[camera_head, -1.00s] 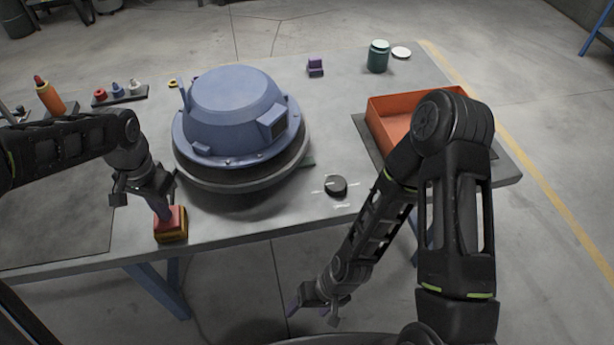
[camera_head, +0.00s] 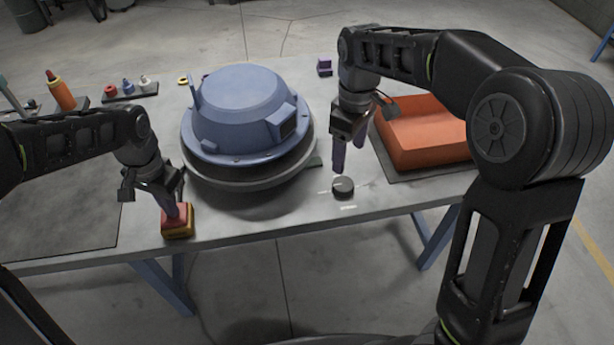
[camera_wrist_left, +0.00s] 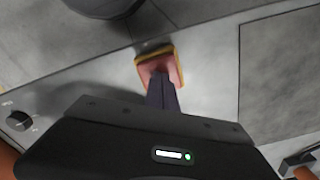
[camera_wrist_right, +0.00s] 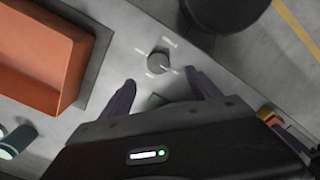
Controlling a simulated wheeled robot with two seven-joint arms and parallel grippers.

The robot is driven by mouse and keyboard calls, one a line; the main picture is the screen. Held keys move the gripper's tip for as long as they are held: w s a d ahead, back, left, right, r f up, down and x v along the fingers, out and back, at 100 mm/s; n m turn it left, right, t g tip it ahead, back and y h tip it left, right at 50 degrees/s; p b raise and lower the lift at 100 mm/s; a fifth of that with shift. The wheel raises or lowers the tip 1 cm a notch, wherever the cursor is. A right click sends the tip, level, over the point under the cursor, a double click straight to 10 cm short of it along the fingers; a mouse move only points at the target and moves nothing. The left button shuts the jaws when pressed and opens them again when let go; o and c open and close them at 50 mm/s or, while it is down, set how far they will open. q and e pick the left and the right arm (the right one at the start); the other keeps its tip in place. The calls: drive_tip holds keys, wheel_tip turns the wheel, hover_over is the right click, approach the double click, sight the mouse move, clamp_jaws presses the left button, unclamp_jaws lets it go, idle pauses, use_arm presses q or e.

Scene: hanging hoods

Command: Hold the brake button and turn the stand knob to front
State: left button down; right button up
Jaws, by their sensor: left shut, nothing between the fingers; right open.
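The brake button (camera_head: 177,221) is a red block on a yellow base at the table's front left. My left gripper (camera_head: 172,212) is shut with its fingertips on the button's top; the left wrist view shows the fingers meeting on the red button (camera_wrist_left: 160,72). The stand knob (camera_head: 343,188) is a dark round dial with white marks around it. My right gripper (camera_head: 347,160) is open and points down just above and behind the knob. In the right wrist view the knob (camera_wrist_right: 159,61) lies ahead between the spread fingers (camera_wrist_right: 160,88), apart from them. The blue hood (camera_head: 245,110) sits on its round dark stand (camera_head: 250,180).
An orange bin (camera_head: 425,140) stands to the right, close to my right gripper. A small rack with colored pieces (camera_head: 128,93) and an orange bottle (camera_head: 60,90) stand at the back left. The table's front strip between button and knob is clear.

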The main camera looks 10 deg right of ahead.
sight(343, 184)
use_arm(q)
drive_tip(key=shift+s+f, duration=0.1)
drive_tip(key=shift+f, duration=0.05)
use_arm(e)
drive_tip(key=shift+w+r, duration=0.25)
drive_tip(key=shift+r, duration=0.1)
wheel_tip(343, 184, down, 12)
drive_tip(key=shift+f, duration=0.1)
idle(0.4)
drive_tip(key=shift+c, duration=0.4)
drive_tip(key=c, duration=1.3)
